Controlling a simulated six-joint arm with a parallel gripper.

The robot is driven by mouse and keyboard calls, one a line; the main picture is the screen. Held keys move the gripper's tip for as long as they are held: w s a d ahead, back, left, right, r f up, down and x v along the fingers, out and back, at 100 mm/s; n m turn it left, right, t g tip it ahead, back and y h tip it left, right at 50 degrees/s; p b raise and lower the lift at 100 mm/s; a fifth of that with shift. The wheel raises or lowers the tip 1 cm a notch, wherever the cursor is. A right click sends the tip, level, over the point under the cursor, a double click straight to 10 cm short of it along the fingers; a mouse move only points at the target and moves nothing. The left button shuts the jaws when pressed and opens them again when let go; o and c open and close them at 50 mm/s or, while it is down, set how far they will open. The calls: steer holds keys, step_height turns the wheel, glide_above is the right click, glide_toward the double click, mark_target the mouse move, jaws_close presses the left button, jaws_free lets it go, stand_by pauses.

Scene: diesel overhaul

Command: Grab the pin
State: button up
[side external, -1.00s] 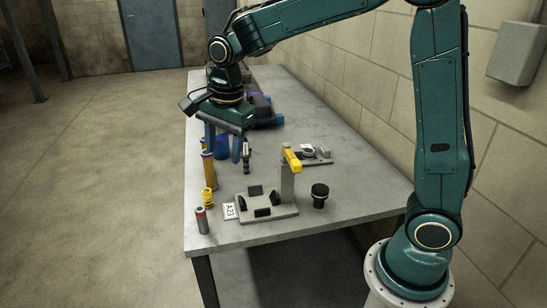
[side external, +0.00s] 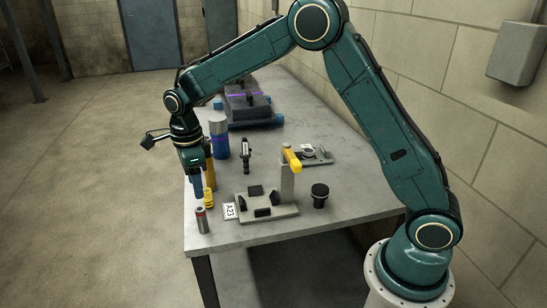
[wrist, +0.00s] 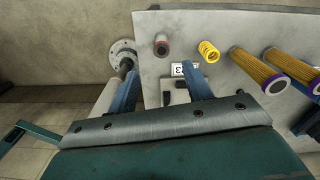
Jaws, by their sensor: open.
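A yellow spring (side external: 209,198) stands close behind the pin. Orange filters (wrist: 247,68) stand farther back along the left edge. A grey fixture (side external: 268,207) with a yellow arm, an A23 card (side external: 229,211) and a black knob (side external: 320,195) are to the right. The front table strip is clear.

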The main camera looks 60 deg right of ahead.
mark_target(202, 220)
step_height(202, 220, down, 8)
steer(key=shift+f, duration=0.1)
stand_by(0.4)
steer(key=shift+w+f, duration=0.2)
steer(key=shift+f, duration=2.4)
jaws_close()
